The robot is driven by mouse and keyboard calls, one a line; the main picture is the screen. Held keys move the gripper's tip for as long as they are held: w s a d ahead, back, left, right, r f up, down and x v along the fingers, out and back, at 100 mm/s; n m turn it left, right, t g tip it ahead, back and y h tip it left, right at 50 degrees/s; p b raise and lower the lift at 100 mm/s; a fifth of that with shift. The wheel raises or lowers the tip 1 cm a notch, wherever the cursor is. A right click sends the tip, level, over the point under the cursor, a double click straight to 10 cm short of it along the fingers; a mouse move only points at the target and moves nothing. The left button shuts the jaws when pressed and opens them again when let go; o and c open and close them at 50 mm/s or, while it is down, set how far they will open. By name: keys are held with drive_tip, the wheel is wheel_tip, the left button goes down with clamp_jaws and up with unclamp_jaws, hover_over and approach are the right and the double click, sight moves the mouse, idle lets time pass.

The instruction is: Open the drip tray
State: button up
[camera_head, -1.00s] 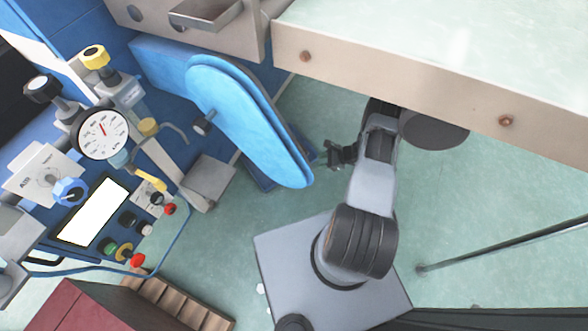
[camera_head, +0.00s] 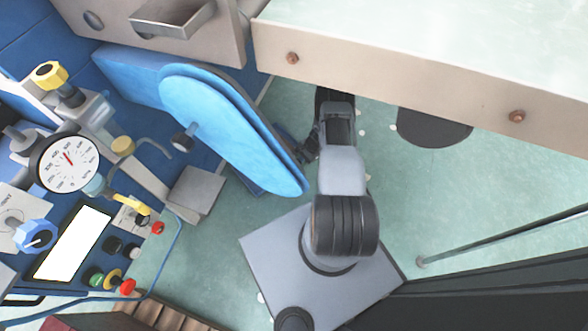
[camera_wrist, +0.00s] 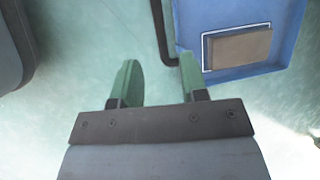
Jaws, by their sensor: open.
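No part is clearly recognisable as the drip tray. In the wrist view a blue panel (camera_wrist: 232,62) at the upper right bears a brown-grey rectangular plate (camera_wrist: 238,48) with a white outline; whether this is the tray I cannot tell. A dark bent bar (camera_wrist: 161,35) runs along its left side. My gripper (camera_wrist: 160,72) is open and empty, its green fingers short of the panel and over pale green floor. In the head view my gripper (camera_head: 306,150) is low, close beside the lower right edge of a blue padded board (camera_head: 225,125), partly hidden by it.
A beige-edged table (camera_head: 400,75) spans the top right. A metal bracket (camera_head: 172,18) juts out at the upper left. A machine panel with a gauge (camera_head: 68,161) and several knobs fills the left. A round black disc (camera_head: 433,128) lies below the table. Floor at right is mostly clear.

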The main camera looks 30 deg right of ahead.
drive_tip(key=b+x, duration=0.2)
drive_tip(key=x, duration=0.5)
drive_tip(key=shift+r, duration=0.1)
drive_tip(key=shift+c, duration=0.2)
clamp_jaws()
drive_tip(key=shift+s+a, duration=0.1)
drive_tip(key=shift+a, duration=0.05)
